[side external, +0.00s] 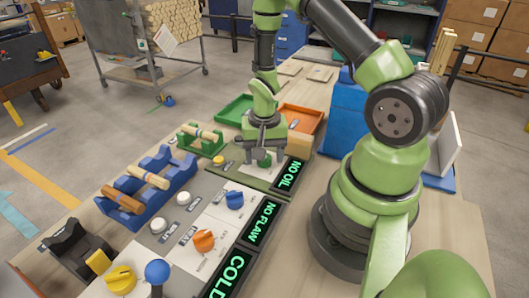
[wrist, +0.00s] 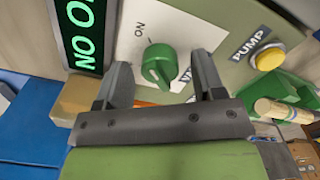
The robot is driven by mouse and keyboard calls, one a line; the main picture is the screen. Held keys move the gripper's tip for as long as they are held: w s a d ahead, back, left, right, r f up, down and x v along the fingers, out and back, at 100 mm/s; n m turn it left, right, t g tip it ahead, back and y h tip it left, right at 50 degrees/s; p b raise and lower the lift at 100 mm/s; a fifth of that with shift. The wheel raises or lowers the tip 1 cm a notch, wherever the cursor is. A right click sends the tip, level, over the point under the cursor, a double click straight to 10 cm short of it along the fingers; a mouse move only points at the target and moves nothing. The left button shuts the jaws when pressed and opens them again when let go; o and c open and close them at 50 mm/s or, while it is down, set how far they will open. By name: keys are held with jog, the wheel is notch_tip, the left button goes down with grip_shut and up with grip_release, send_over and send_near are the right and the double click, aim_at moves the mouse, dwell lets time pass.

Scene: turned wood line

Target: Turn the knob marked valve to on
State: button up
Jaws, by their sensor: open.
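A green knob (wrist: 158,65) sits on a white plate of a green panel (wrist: 225,25) in the wrist view. In the side view my gripper (side external: 264,152) is low over the panel's far end and largely hides the knob.
A NO OIL display (side external: 288,174) and a yellow PUMP button (wrist: 267,59) flank the knob. Nearer are blue (side external: 235,199), orange (side external: 204,240) and yellow (side external: 121,279) knobs. A green tray (side external: 235,109) and an orange tray (side external: 302,118) stand behind.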

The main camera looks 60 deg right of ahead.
jog(key=shift+r, duration=0.15)
notch_tip(320, 180, up, 10)
jog(key=shift+f, duration=0.15)
dwell(0.4)
notch_tip(320, 180, up, 8)
jog(key=n+t, duration=0.2)
send_over(257, 173)
jog(key=s+a+r+n+t, duration=0.2)
jog(key=a+r, duration=0.1)
jog(key=r, duration=0.2)
jog(key=s+a+r+n+t+y, duration=0.2)
jog(key=s+a+r+n+t, duration=0.1)
jog(key=s+a+r, duration=0.3)
jog(key=shift+s+r+n, duration=0.25)
jog(key=shift+s+n, duration=0.15)
jog(key=shift+s, duration=0.4)
dwell(0.3)
